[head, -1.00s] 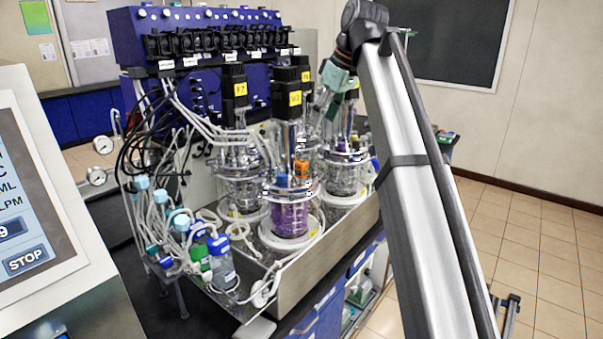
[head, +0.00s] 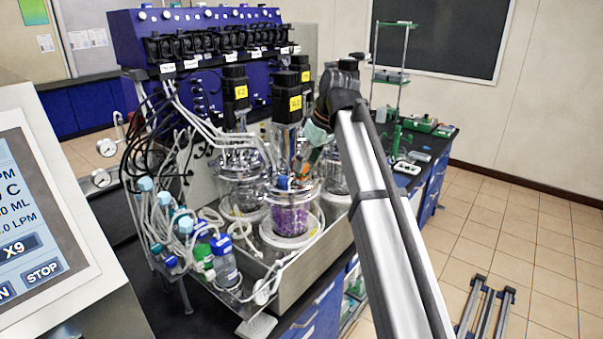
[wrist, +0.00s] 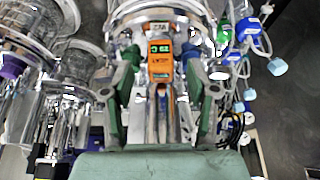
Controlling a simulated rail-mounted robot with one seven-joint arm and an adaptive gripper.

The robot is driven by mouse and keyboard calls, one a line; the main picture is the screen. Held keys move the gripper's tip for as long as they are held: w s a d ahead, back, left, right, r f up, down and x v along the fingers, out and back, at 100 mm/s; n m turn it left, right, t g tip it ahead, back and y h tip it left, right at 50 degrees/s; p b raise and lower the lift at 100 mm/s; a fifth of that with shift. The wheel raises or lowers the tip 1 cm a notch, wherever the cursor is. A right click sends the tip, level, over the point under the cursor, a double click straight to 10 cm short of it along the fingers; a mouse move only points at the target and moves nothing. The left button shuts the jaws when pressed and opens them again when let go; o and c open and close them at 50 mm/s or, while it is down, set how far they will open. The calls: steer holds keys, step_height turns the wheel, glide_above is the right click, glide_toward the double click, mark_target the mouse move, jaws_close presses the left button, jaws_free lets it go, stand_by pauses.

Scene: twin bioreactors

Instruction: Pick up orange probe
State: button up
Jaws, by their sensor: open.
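The orange probe (wrist: 160,66), with a small lit green display, stands at the rim of a glass vessel in the wrist view. My gripper (wrist: 160,58) is open, with one dark green finger on each side of the probe. I cannot tell whether either finger touches it. In the head view, my gripper (head: 315,138) is beside the black motor tops, above the front vessel with purple contents (head: 290,216). My gripper and arm hide much of the probe there.
Other glass vessels (head: 238,185) with black motor tops stand close by, with many tubes (head: 180,222) around them. Small capped bottles (head: 224,262) stand at the front left. A control screen (head: 30,225) is at the left. Open floor (head: 530,220) lies to the right.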

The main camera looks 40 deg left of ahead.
mark_target(302, 178)
steer(key=shift+p+x, duration=0.9)
steer(key=shift+x, duration=1.25)
jaws_close()
steer(key=shift+r, duration=0.1)
